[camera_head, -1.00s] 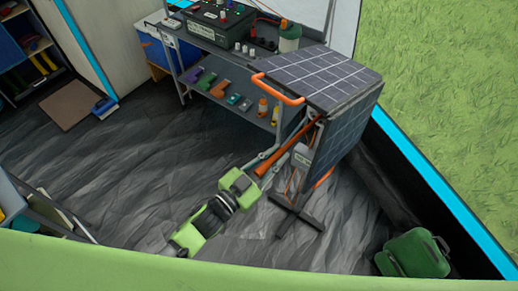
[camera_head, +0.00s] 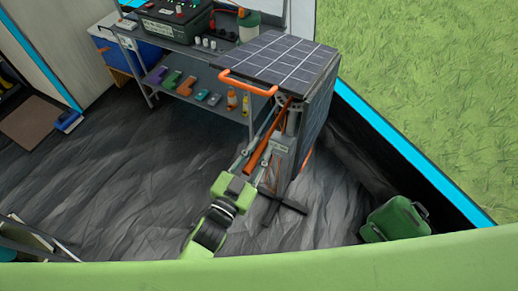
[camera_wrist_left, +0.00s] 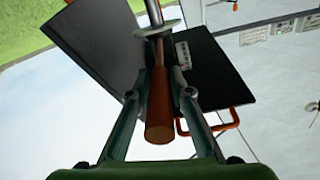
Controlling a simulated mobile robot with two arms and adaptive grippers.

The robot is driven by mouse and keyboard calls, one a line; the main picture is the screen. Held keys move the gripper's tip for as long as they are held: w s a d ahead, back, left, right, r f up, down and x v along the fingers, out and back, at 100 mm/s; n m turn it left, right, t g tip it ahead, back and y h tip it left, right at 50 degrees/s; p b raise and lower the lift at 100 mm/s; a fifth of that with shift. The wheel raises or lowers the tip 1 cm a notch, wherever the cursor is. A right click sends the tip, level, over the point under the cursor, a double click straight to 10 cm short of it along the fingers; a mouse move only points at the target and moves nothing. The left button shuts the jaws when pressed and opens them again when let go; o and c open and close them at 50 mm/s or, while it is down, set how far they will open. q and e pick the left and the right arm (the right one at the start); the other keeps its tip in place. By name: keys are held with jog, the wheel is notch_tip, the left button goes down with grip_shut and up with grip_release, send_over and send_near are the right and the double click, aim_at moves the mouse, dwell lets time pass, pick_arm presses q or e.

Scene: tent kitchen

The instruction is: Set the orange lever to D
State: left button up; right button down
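The long orange lever (camera_head: 262,145) slopes from below the solar panel down toward my left gripper; its free end faces me. My left gripper (camera_head: 260,153) reaches up to it from below. In the left wrist view the lever (camera_wrist_left: 159,112) lies between the two fingers of the left gripper (camera_wrist_left: 158,88), which stand apart with a gap on each side. The solar panel unit (camera_head: 282,50) on its stand bears the lever. A small marked label (camera_wrist_left: 183,55) sits beside the lever; its letters are too small to read. My right gripper is not in view.
An orange handle (camera_head: 247,85) sticks out from the panel's near edge, above the lever. A shelf table (camera_head: 190,62) with a battery and tools stands to the left. The stand's dark foot (camera_head: 283,200) is on the floor; a green jerrycan (camera_head: 395,220) is at right.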

aim_at(244, 177)
pick_arm(q)
jog(key=shift+o, duration=0.6)
jog(key=shift+s, duration=0.1)
jog(key=v, duration=1.2)
jog(key=shift+f, duration=0.1)
jog(key=s+a+f+n+g+y+b, duration=0.1)
jog(key=s+a+f+g+y, duration=0.15)
jog(key=f, duration=0.85)
jog(key=s+a+f+n+g+y, duration=0.15)
jog(key=a+f, duration=0.25)
jog(key=f, duration=0.7)
jog(key=s+a+f+n+g+y+b, duration=0.15)
jog(key=a+f, duration=0.25)
jog(key=f, duration=0.6)
jog(key=s+a+f+n+g+y, duration=0.1)
jog(key=s+a+f+g, duration=0.3)
jog(key=s+f, duration=0.6)
jog(key=s+a+f+n+g+y, duration=0.1)
jog(key=s+a+f+g, duration=0.4)
jog(key=s+f, duration=0.5)
jog(key=s+a+y, duration=0.1)
jog(key=s, duration=0.2)
jog(key=shift+s+f+y+b, duration=0.2)
jog(key=shift+s+y+b, duration=0.05)
jog(key=shift+y+b, duration=0.1)
